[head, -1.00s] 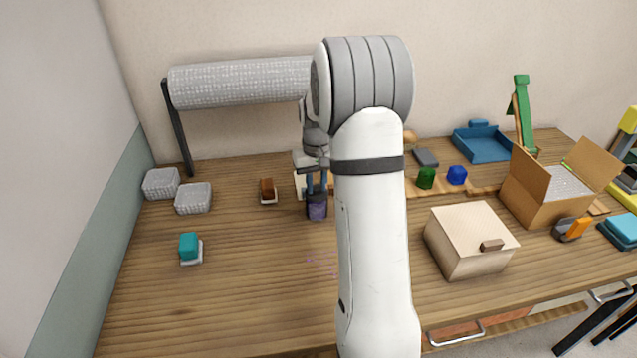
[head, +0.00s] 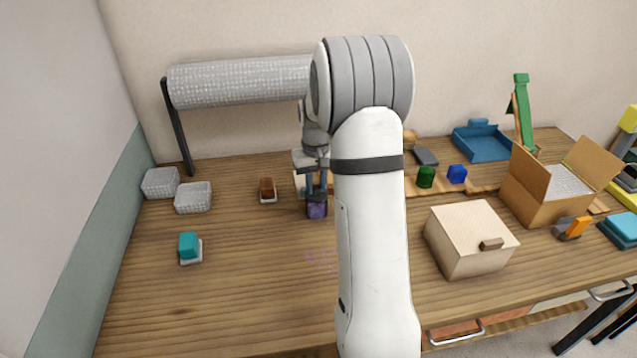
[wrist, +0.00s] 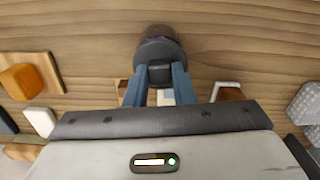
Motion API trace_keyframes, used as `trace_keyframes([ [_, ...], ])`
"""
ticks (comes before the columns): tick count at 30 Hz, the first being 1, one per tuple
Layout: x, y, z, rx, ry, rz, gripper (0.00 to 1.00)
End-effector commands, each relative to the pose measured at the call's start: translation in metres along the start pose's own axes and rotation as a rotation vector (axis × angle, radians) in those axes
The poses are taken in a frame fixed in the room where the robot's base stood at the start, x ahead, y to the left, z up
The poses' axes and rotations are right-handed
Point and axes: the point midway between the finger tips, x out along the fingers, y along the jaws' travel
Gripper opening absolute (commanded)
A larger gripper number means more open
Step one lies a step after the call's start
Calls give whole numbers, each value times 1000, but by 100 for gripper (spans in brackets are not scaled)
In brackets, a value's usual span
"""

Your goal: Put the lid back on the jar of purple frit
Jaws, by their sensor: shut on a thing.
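The jar of purple frit (head: 317,211) stands upright on the wooden table, left of my arm in the head view. My gripper (head: 317,193) is right above it, pointing down. In the wrist view my gripper (wrist: 160,80) has its two blue fingers shut on the knob of a dark round lid (wrist: 157,50). The lid is over the jar's mouth, and a little of the jar shows beyond it. Whether the lid rests on the rim or hovers just above it, I cannot tell. My fingers partly hide the lid in the head view.
Purple specks (head: 322,258) lie on the table in front of the jar. A brown block on a small dish (head: 267,190) stands to the left, a teal block (head: 189,245) further left. A beige box (head: 470,240) stands right of my arm. The front left table is clear.

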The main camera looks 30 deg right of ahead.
Motion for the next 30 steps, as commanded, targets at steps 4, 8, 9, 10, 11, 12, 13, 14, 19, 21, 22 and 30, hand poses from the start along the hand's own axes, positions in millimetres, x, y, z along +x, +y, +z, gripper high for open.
trace_keyframes([
  [4, 0, 0, 0, 0, 0, 0, 1],
  [8, 0, 0, 0, 0, 0, 0, 23],
  [9, 0, 0, 0, 0, 0, 0, 27],
  [10, 0, 0, 0, 0, 0, 0, 29],
  [11, 0, 0, 0, 0, 0, 0, 32],
  [12, 0, 0, 0, 0, 0, 0, 35],
  [13, 0, 0, 0, -1, 0, 0, 37],
  [14, 0, 0, 0, -1, 0, 0, 40],
  [19, 0, 0, 0, -1, 0, 0, 48],
  [21, 0, 0, 0, -1, 0, 0, 48],
  [22, 0, 0, 0, -1, 0, 0, 49],
  [30, 0, 0, 0, -1, 0, 0, 70],
])
